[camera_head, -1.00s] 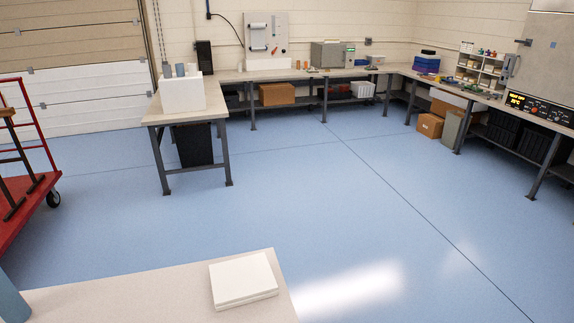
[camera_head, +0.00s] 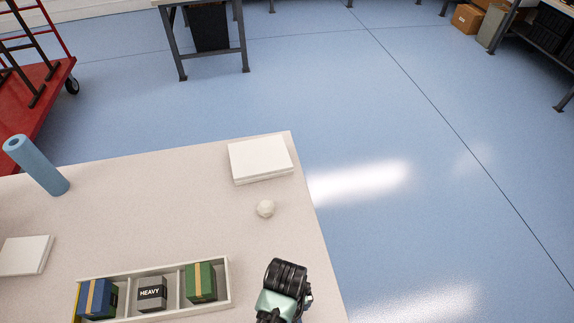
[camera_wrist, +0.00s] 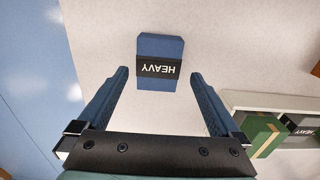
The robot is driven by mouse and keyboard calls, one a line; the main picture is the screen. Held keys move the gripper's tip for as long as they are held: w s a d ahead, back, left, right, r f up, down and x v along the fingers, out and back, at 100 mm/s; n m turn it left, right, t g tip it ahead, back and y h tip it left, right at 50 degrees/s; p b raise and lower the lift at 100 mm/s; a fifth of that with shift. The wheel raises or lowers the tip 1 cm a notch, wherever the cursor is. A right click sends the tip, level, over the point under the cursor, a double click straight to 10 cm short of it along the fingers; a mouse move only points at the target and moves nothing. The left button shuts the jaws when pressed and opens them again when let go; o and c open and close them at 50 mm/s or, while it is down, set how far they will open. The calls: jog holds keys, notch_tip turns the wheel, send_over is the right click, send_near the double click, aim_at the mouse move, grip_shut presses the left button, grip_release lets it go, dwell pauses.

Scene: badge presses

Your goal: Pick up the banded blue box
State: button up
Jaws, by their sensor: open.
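In the wrist view a blue box (camera_wrist: 160,47) with a black band lettered HEAVY lies on the pale table, outside the tray. My gripper (camera_wrist: 158,74) is open and empty, its two fingers apart, with this box beyond and between the fingertips. This box does not show in the head view. Another blue box (camera_head: 97,298), with a tan band, sits in the left compartment of a pale divided tray (camera_head: 222,306). A grey box (camera_head: 152,294) lettered HEAVY is in the middle compartment. A green box (camera_head: 201,282) with a tan band is in the right one.
A white slab (camera_head: 261,158) lies near the table's far right corner, with a small whitish lump (camera_head: 265,208) nearer. A blue roll (camera_head: 37,165) and another white slab (camera_head: 24,255) are at the left. The table (camera_head: 150,215) is clear between them.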

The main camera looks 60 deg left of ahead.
jog(key=shift+w+f, duration=0.1)
jog(key=shift+f, duration=2.45)
jog(key=c, duration=1.6)
jog(key=shift+r, duration=0.15)
